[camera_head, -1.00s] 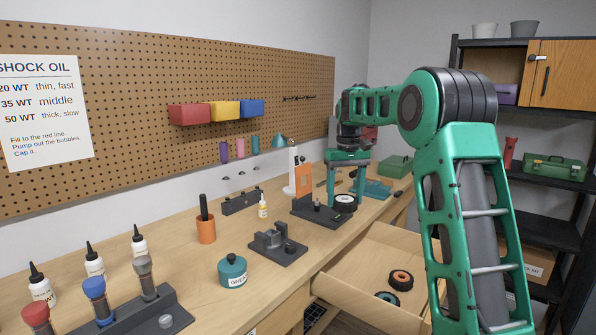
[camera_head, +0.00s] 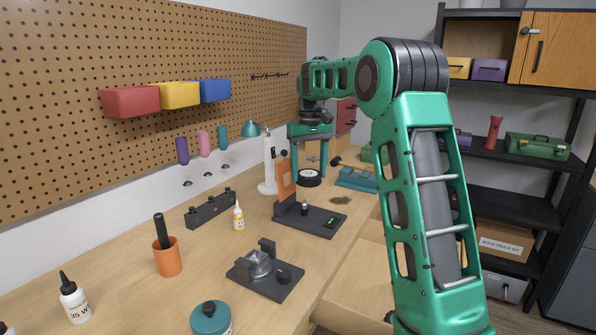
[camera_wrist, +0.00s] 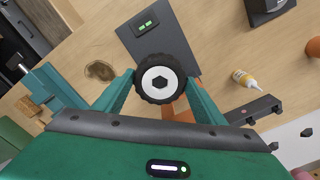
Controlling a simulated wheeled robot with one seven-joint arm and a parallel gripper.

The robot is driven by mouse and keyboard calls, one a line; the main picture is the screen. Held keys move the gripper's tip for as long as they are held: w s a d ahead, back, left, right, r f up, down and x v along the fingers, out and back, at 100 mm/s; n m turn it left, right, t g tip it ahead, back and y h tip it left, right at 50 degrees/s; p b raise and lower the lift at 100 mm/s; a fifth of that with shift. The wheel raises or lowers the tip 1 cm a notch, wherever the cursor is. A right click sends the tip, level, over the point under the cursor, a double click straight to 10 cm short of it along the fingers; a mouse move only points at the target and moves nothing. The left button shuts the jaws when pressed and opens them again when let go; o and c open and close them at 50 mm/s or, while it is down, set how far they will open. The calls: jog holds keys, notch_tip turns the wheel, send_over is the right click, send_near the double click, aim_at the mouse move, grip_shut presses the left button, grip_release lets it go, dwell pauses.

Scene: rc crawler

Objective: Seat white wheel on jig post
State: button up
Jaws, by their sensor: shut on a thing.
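The white wheel (camera_head: 309,178), a black tire with a white hub, is held between the fingers of my gripper (camera_head: 309,168). In the wrist view the wheel (camera_wrist: 158,78) is gripped by its sides, hub facing the camera. The dark jig plate (camera_head: 325,222) lies on the bench with a short post (camera_head: 305,209) and an orange upright (camera_head: 284,185). In the head view the wheel appears above the post, with a gap between them. In the wrist view the wheel covers part of the jig plate (camera_wrist: 172,42); the post is hidden there.
A second dark fixture (camera_head: 285,288) stands nearer on the bench. A yellow-labelled bottle (camera_head: 239,216) and orange cup (camera_head: 168,257) stand left. An open drawer (camera_head: 350,285) is right.

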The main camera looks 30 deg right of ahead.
jog(key=shift+w+a, duration=0.15)
jog(key=shift+a, duration=0.55)
jog(key=shift+a+f, duration=0.1)
jog(key=shift+f, duration=2.75)
jog(key=shift+s+d, duration=0.2)
jog(key=shift+a, duration=0.15)
jog(key=shift+f, duration=2.15)
jog(key=o, duration=1.1)
